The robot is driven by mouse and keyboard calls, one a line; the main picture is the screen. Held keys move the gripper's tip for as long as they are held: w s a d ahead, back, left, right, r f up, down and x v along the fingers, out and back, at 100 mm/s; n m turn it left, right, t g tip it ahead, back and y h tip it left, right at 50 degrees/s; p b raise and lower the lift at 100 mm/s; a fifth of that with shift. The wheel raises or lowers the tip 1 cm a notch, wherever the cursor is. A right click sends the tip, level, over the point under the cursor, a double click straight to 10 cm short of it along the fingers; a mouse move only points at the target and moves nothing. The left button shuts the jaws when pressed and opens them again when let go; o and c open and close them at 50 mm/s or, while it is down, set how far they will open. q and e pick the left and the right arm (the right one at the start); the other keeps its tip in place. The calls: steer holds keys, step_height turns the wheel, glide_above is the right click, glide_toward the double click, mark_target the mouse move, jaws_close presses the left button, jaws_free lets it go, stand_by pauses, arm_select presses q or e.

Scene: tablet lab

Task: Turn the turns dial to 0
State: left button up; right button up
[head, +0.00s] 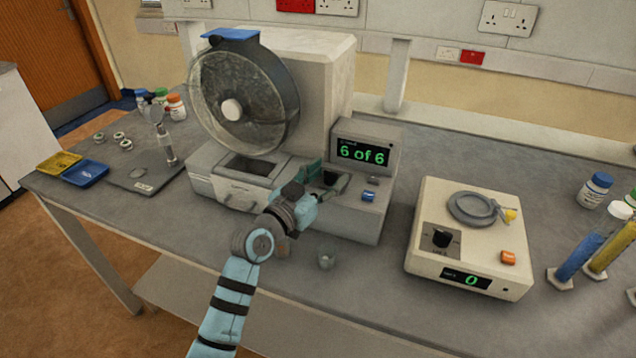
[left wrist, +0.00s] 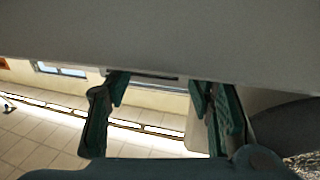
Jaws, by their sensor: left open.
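The drum machine's grey console (head: 355,222) has a green display (head: 363,152) reading "6 of 6". A dark knob-like shape (head: 331,178) sits on the console beside a blue button (head: 368,195). It is partly hidden by my left gripper, and I cannot read its label or pointer. My left gripper (head: 322,177) is open around or right beside this shape; contact is unclear. The left wrist view shows its two fingers (left wrist: 160,110) apart below a grey surface, with no knob clearly visible between them. My right gripper is not in view.
A cream box (head: 470,240) on the right has a black knob (head: 440,237), an orange button (head: 508,257) and a display reading 0. The clear drum (head: 255,105) stands behind my arm.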

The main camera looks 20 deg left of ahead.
arm_select(q)
steer(key=v, duration=1.1)
steer(key=shift+s, duration=0.25)
steer(key=shift+f, duration=0.1)
